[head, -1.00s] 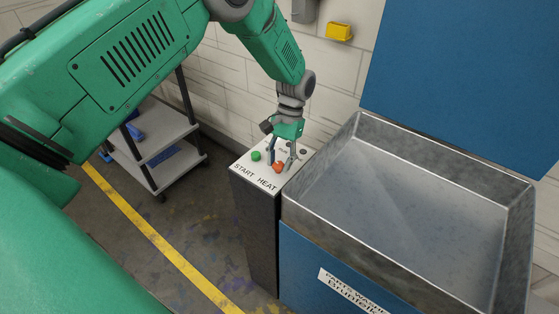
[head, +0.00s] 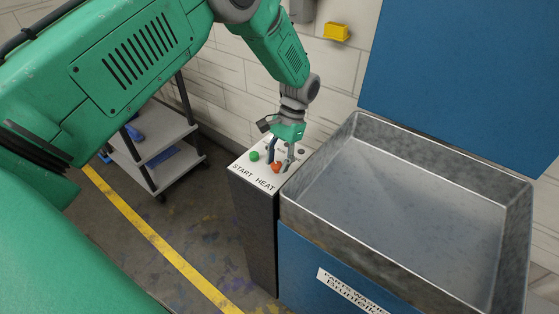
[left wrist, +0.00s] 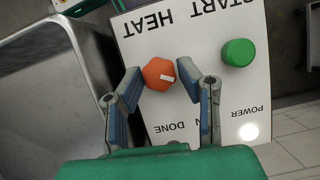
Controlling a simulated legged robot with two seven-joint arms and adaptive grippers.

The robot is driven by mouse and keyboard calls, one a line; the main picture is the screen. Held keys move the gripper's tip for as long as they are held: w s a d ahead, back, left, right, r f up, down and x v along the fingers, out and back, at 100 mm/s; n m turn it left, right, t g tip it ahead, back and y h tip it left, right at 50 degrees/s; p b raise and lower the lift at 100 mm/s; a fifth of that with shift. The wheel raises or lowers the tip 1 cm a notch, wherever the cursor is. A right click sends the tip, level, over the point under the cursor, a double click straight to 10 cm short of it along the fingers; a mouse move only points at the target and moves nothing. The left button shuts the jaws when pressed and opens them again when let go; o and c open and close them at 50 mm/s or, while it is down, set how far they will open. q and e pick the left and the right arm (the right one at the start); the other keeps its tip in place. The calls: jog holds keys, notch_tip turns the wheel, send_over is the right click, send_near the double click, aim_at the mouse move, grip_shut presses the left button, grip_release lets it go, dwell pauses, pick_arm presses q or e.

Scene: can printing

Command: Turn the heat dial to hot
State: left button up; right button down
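The heat dial (head: 276,167) is a small orange-red knob on the white top of the control box (head: 244,172). In the left wrist view the dial (left wrist: 159,73) shows a white pointer mark aimed toward the picture's right. My left gripper (head: 281,164) is over the panel at the dial. In the left wrist view its fingers (left wrist: 159,76) are open, one on each side of the dial; I see small gaps, so no firm grip shows. A green start button (left wrist: 238,52) sits beside the dial. My right gripper is not in view.
A blue parts washer with a metal basin (head: 420,215) stands right against the control box. A lit power lamp (left wrist: 249,131) is on the panel. A grey cart (head: 165,160) stands at left. A wall is behind; floor with a yellow line (head: 150,230) is clear.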

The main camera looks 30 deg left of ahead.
pick_arm(q)
jog(key=shift+o, duration=0.7)
jog(key=shift+s, duration=0.15)
jog(key=shift+w+r, duration=0.2)
jog(key=v, duration=1.1)
jog(key=shift+r, duration=0.3)
